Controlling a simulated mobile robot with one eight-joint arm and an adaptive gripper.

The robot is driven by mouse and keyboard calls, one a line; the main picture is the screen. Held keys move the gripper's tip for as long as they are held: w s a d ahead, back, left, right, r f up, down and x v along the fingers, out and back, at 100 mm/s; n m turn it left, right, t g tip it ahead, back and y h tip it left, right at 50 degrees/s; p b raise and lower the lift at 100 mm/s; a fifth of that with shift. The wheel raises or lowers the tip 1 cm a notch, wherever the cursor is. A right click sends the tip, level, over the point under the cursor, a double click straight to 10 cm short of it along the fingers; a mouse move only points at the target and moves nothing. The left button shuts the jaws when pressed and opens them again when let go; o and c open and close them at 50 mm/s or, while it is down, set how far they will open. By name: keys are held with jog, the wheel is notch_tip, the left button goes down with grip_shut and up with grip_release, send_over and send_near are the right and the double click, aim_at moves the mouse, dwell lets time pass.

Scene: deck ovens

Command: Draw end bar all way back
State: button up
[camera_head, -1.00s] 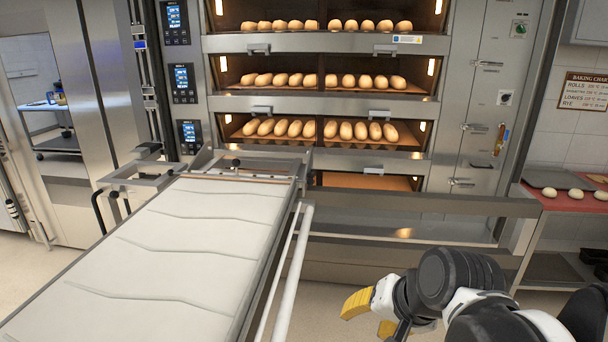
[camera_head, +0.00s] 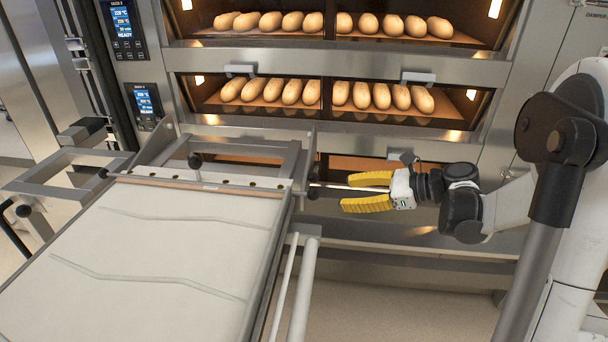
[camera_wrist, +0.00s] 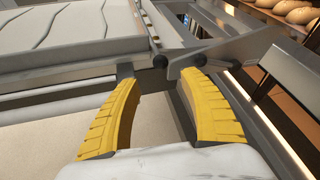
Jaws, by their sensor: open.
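The end bar (camera_head: 240,182) is a pale metal strip with small dark bolts, lying across the oven end of the pale loader belt (camera_head: 150,260). Dark knobs stand at its ends. A thin light rod (camera_head: 340,187) runs from its right end toward my gripper (camera_head: 346,192). My gripper is open, with yellow fingers pointing left, just right of the bar's end. The rod seems to run between the fingers; contact cannot be told. In the wrist view, my gripper (camera_wrist: 160,78) has its fingertips near the dark knobs, and the bar (camera_wrist: 150,25) runs up beyond them.
The deck oven (camera_head: 500,68) rises behind, with loaves on lit decks. A metal rail (camera_head: 440,242) crosses its front below my gripper. The loader's white side tubes (camera_head: 302,290) lie below the fingers. Metal bracket frames (camera_head: 70,170) stand left of the belt's end.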

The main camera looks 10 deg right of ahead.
aim_at(318, 195)
jog(key=b+x, duration=0.3)
jog(key=x, duration=0.6)
jog(key=shift+w+a+f, duration=0.1)
jog(key=shift+w+a, duration=0.15)
jog(key=shift+w+a+f+b, duration=0.1)
jog(key=shift+w+a+b, duration=0.2)
jog(key=shift+w+a, duration=0.05)
grip_shut()
